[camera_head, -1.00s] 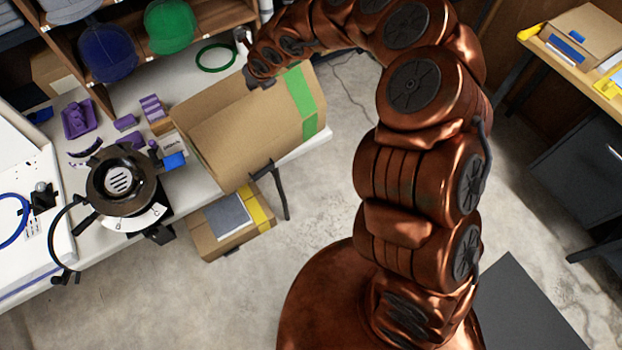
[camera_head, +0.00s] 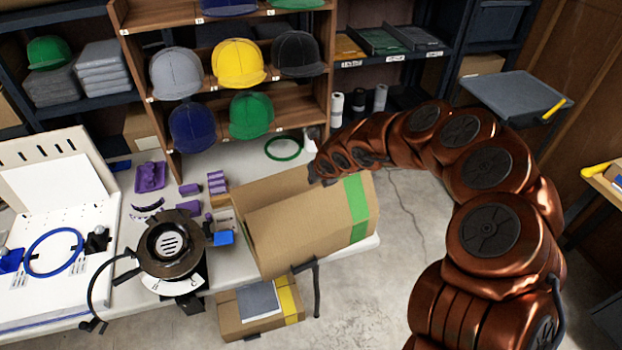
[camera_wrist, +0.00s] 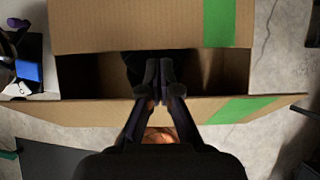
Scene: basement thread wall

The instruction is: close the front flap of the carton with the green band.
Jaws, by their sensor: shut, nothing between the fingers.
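The brown carton with the green band (camera_head: 312,228) sits on the white table. The green band (camera_head: 358,208) runs near its right end. My gripper (camera_head: 322,170) is at the carton's upper far edge. In the wrist view my gripper (camera_wrist: 159,72) is shut and empty, its fingers over the dark gap of the carton's opening. One wide cardboard panel (camera_wrist: 130,25) lies above the gap, and a flap (camera_wrist: 95,112) crosses below it, behind the fingers. Both carry a piece of green band. I cannot tell whether the fingers touch cardboard.
A dark round device (camera_head: 168,243) and a blue block (camera_head: 223,238) stand left of the carton. A green ring (camera_head: 283,148) lies behind it. A smaller carton (camera_head: 245,312) is below the table edge. Shelves of caps (camera_head: 238,65) stand behind. Floor is clear to the right.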

